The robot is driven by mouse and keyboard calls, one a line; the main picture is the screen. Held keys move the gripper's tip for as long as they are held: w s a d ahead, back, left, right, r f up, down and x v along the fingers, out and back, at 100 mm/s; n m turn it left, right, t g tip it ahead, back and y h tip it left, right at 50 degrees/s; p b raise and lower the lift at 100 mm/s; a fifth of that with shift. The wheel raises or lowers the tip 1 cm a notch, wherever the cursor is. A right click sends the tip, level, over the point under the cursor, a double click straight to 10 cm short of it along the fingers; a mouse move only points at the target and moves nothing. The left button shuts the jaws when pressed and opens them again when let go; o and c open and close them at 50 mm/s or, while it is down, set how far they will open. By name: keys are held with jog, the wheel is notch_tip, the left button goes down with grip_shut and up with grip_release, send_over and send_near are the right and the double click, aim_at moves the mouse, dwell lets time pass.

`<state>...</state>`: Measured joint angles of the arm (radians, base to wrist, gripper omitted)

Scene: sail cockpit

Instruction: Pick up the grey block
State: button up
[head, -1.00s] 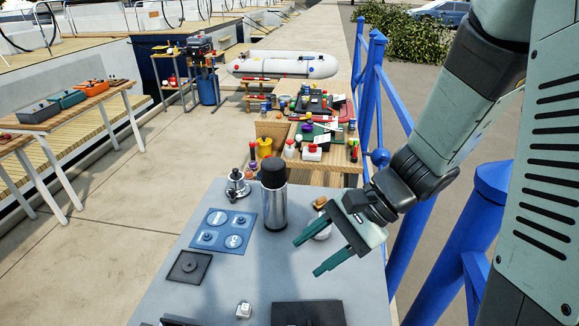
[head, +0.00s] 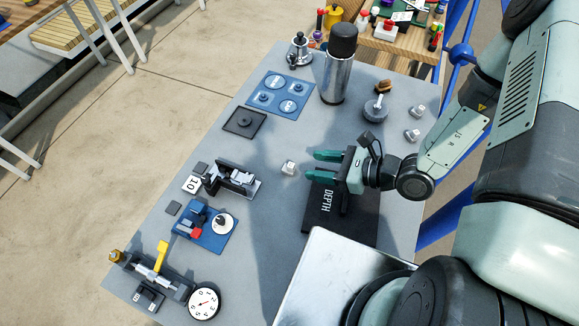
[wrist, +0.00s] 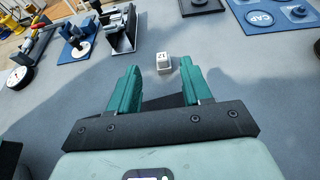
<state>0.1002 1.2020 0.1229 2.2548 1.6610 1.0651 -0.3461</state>
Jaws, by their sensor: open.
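A small light grey block (head: 289,167) sits on the grey tabletop, just left of my fingertips in the head view. In the wrist view the block (wrist: 163,62) lies just beyond the gap between the fingers, with a dark number that looks like 12 on it. Two similar pale blocks (head: 419,110) (head: 412,135) stand at the table's right side. My gripper (head: 311,165) has its green fingers apart and empty, apart from the block and over the edge of a black DEPTH board (head: 326,202). It also shows open in the wrist view (wrist: 159,67).
A black-and-silver vise-like fixture (head: 232,180) stands left of the block. A steel flask (head: 340,65), a blue plate (head: 279,95) and a dark square plate (head: 244,122) are further back. A round dial (head: 203,303) and a blue fixture (head: 205,230) are at the front left.

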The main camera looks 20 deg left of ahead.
aim_at(291, 165)
jog(key=x, duration=0.3)
jog(key=f+x, duration=0.1)
jog(key=x, duration=0.2)
jog(key=shift+f, duration=0.15)
grip_shut()
